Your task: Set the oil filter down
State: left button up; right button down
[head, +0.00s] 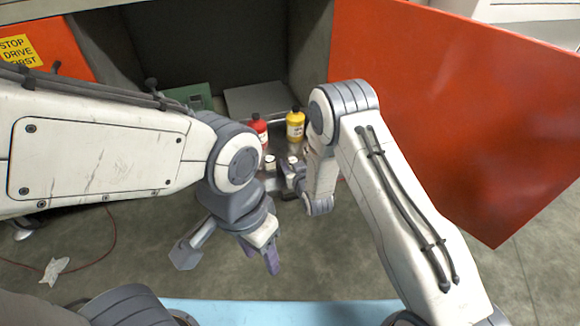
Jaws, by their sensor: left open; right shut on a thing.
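My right gripper (287,180) is inside the opening of the cabinet, low down in front of the bottles. It is shut on the oil filter, which is mostly hidden by the gripper and the wrist, so I cannot tell whether it touches the surface below. My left gripper (268,258) is lower and nearer, with purplish fingertips pointing down over the floor. It is open and empty.
A red bottle (259,130) and a yellow bottle (295,126) stand just behind my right gripper. A red door panel (450,110) stands open on the right.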

jog(key=shift+r, duration=0.1)
jog(key=shift+c, duration=2.4)
grip_release()
